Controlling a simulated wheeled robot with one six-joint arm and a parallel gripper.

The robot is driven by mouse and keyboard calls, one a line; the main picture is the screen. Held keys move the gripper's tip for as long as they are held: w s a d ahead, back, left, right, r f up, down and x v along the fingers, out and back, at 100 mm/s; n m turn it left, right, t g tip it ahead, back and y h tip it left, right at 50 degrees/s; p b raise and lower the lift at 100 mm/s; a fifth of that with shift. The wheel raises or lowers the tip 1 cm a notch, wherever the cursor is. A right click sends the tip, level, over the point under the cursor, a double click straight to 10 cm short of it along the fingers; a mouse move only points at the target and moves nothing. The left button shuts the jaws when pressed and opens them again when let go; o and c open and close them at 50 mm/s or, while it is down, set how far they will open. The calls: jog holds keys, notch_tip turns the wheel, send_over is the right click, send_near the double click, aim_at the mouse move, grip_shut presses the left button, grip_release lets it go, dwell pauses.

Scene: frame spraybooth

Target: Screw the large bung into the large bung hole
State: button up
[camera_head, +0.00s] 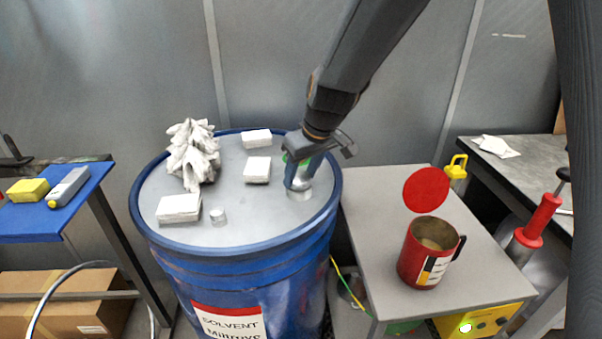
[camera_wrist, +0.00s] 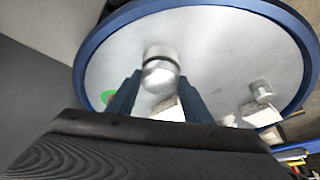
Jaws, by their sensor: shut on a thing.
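The blue drum (camera_head: 150,190) has a pale grey lid with a raised blue rim. My gripper (camera_head: 299,180) reaches down to the right part of the lid, its blue fingers pointing at the surface. In the wrist view my gripper (camera_wrist: 160,78) has a finger on each side of a silvery rounded piece, the large bung (camera_wrist: 160,76), and is shut on it. A round metal collar, seemingly the large bung hole (camera_wrist: 160,52), lies right at the bung's far end. I cannot tell whether the threads engage. In the head view the fingers mostly hide the bung.
A small silver cylinder (camera_head: 218,217) stands on the lid. White blocks (camera_head: 179,208) and a crumpled white cloth (camera_head: 193,153) also lie there. A red can (camera_head: 424,257) with a raised lid stands on the grey side table (camera_head: 372,205). A blue shelf (camera_head: 75,216) is at left.

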jog(key=o, duration=0.7)
jog(key=shift+w+f+n+b, duration=0.1)
jog(key=shift+n+b, duration=0.2)
jog(key=shift+b, duration=0.55)
jog(key=n+b, duration=0.1)
jog(key=b, duration=0.2)
jog(key=shift+n+g+y+b, duration=0.3)
jog(key=shift+y+b, duration=0.05)
jog(key=shift+y, duration=0.05)
jog(key=n+b, duration=0.2)
jog(key=b, duration=0.1)
jog(key=shift+d+g, duration=0.1)
jog(key=shift+g, duration=0.3)
jog(key=shift+n+y, duration=0.3)
